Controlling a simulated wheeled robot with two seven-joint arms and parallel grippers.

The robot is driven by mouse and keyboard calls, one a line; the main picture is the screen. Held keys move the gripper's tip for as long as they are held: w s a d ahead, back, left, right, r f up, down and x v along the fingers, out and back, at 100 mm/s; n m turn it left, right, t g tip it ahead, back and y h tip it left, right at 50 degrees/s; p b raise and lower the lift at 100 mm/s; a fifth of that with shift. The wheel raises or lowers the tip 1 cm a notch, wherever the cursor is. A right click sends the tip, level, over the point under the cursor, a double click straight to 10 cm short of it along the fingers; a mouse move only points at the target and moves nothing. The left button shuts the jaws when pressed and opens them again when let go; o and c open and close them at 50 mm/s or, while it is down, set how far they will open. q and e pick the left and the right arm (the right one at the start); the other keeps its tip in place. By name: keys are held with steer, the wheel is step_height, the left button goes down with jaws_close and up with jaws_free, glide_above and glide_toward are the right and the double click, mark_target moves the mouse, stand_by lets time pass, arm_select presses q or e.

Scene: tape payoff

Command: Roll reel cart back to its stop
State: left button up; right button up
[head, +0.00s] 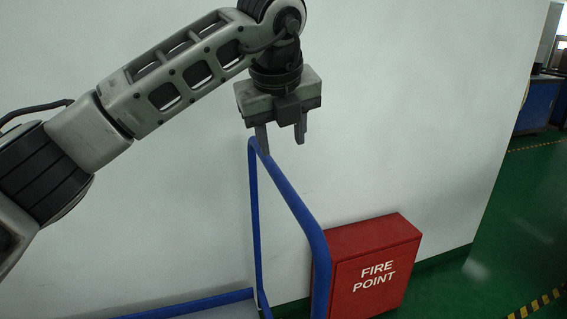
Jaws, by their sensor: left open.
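The cart shows as a blue tubular push handle (291,202) rising from a grey deck with a blue edge (190,303) at the bottom of the head view. Most of the deck is cut off by the frame. My left gripper (281,141) points down at the handle's far upper corner. Its two fingers are apart, and the left finger overlaps the top of the bar in the picture. I cannot tell whether it touches the bar. No reel and no stop are visible. My right gripper is not in view.
A red box marked FIRE POINT (376,268) stands against the white wall (420,110), just right of the handle. Green floor (490,262) lies open at the right, with yellow-black striped tape (535,304). A blue cabinet (537,105) stands farther back.

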arm_select(q)
steer(key=v, duration=0.4)
steer(key=shift+s+r, duration=0.15)
steer(key=shift+r, duration=0.2)
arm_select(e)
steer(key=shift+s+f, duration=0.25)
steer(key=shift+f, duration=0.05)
